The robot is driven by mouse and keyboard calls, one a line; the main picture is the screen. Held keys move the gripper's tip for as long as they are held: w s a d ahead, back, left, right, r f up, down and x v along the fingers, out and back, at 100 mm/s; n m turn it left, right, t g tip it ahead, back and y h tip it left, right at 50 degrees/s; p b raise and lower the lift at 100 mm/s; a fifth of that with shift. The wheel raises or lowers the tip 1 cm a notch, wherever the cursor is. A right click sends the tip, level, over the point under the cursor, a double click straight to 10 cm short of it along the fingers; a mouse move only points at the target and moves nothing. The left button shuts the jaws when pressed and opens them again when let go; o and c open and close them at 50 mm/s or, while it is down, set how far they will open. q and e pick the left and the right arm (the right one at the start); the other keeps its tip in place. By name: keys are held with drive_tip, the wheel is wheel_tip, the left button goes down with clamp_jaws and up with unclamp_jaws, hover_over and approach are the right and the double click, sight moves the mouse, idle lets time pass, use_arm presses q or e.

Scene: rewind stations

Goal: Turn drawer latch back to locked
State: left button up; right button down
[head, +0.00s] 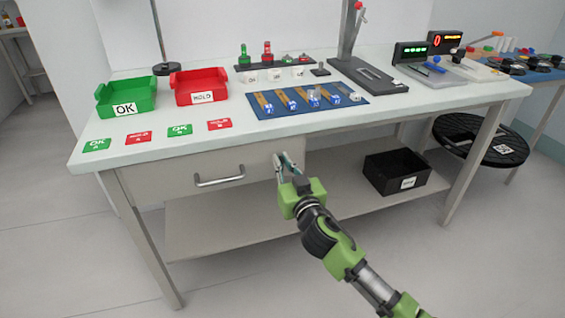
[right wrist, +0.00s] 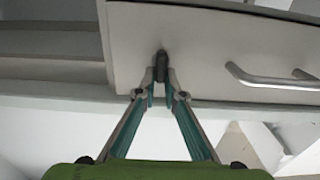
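The drawer (head: 160,181) is under the white workbench, with a bar handle (head: 220,181) on its front. The drawer latch (right wrist: 161,67) is a small dark piece near the drawer's edge. It points along the line of my fingers in the right wrist view. My right gripper (head: 284,162) is at the right end of the drawer front. In the right wrist view its fingertips (right wrist: 161,82) close in on both sides of the latch and seem to touch it. In the head view the fingers hide the latch. My left gripper is not in view.
On the bench (head: 240,130) stand a green OK bin (head: 125,97), a red HOLD bin (head: 198,87) and a blue mat (head: 345,106). A black bin (head: 396,173) sits on the lower shelf (head: 230,218). A black round stool (head: 480,142) stands at right.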

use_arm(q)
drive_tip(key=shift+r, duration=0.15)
use_arm(e)
drive_tip(key=shift+n, duration=0.3)
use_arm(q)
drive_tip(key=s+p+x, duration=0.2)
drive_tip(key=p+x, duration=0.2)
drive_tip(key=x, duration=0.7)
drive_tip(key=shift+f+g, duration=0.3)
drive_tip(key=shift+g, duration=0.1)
use_arm(e)
drive_tip(key=n, duration=0.6)
drive_tip(key=a+f+n, duration=0.1)
drive_tip(key=n, duration=1)
drive_tip(key=shift+s+a+f+n, duration=0.25)
drive_tip(key=shift+a+f+n, duration=0.05)
drive_tip(key=shift+a+f, duration=0.1)
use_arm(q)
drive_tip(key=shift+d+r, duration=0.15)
use_arm(e)
drive_tip(key=c, duration=2.1)
unclamp_jaws()
drive_tip(key=shift+c, duration=0.2)
drive_tip(key=shift+d, duration=0.1)
